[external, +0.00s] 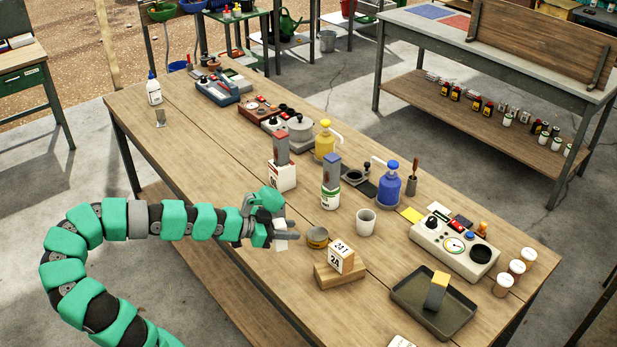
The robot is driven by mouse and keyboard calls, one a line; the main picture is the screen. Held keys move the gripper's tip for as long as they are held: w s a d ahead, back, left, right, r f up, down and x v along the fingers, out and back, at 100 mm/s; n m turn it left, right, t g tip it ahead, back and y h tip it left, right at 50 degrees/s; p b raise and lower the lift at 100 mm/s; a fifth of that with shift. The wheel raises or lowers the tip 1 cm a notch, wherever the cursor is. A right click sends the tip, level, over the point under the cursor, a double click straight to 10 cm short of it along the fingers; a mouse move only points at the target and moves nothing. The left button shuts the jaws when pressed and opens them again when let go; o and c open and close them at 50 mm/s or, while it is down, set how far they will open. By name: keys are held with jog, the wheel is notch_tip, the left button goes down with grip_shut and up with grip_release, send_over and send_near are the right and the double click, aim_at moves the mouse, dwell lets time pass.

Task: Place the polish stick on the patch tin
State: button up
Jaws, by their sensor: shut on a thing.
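My gripper (286,233) is shut on a small whitish block, which I take to be the polish stick (281,243). It is partly hidden by the fingers and is held over the near side of the bench. A small low round tin (317,243) with a yellow-brown band stands just right of the gripper, apart from it; it may be the patch tin. A taller white and green tin (331,200) stands behind it with a blue-grey block on top. I cannot read the labels well enough to tell which is the patch tin.
A red and white box (282,178) is behind the gripper. A dark tray (405,299) holds a yellow-grey block. The bench's left front is clear.

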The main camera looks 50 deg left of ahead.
jog(key=w+p, duration=0.2)
jog(key=w, duration=0.2)
jog(key=w+f+p, duration=0.1)
jog(key=w+p, duration=0.2)
jog(key=w, duration=0.2)
jog(key=w+a+p, duration=0.1)
jog(key=w+p, duration=0.1)
jog(key=w, duration=0.2)
jog(key=shift+w+f, duration=0.15)
jog(key=shift+w, duration=0.1)
jog(key=shift+w+a, duration=0.1)
jog(key=shift+w, duration=0.4)
jog(key=shift+f+b, duration=0.4)
jog(key=shift+f, duration=1.5)
jog(key=shift+r, duration=0.1)
jog(key=o, duration=1)
